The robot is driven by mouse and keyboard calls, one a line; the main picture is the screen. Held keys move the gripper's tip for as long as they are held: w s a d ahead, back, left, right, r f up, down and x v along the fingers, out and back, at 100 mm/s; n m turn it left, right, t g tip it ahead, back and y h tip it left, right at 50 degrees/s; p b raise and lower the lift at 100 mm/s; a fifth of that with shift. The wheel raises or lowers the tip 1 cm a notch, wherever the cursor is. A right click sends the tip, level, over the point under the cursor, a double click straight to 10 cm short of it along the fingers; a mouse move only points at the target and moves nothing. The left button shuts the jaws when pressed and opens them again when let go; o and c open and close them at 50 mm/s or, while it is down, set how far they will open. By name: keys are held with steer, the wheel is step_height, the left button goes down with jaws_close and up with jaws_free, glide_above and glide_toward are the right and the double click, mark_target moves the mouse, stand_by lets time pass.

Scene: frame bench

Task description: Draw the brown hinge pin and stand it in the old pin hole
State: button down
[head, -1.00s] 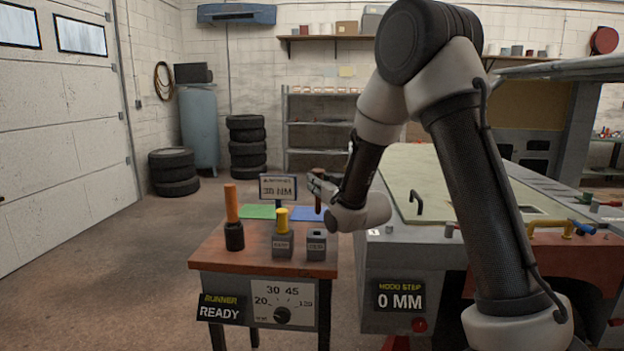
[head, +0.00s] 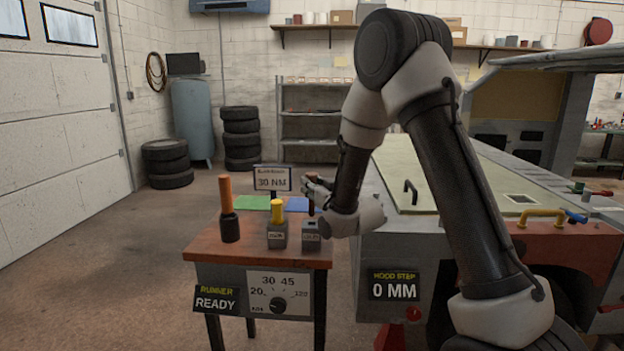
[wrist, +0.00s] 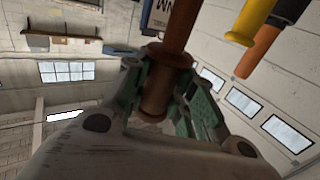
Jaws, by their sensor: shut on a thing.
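The brown hinge pin (wrist: 177,28) is held between the fingers of my gripper (wrist: 160,100) in the wrist view. In the head view my gripper (head: 314,187) is at the right side of the small bench, with the brown pin (head: 311,206) roughly upright and above a grey block (head: 311,235) with a dark hole in its top. I cannot tell whether the pin's lower end is in the hole or just above it. A yellow pin (head: 278,211) stands in the grey block (head: 277,238) to the left.
An orange-handled tool (head: 227,200) stands at the bench's left. Green (head: 252,202) and blue (head: 298,203) mats lie behind, with a "30 NM" display (head: 272,179). The wooden bench top (head: 255,256) is clear in front. The car body (head: 455,190) is to the right.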

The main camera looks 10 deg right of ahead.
mark_target(312, 214)
steer(key=shift+f, duration=0.6)
steer(key=shift+f, duration=0.3)
stand_by(1.0)
steer(key=shift+f, duration=0.35)
steer(key=shift+f, duration=3.3)
steer(key=c, duration=1.1)
jaws_free()
steer(key=shift+f, duration=0.1)
steer(key=v, duration=0.7)
steer(key=shift+s+d, duration=0.15)
steer(key=shift+s, duration=0.15)
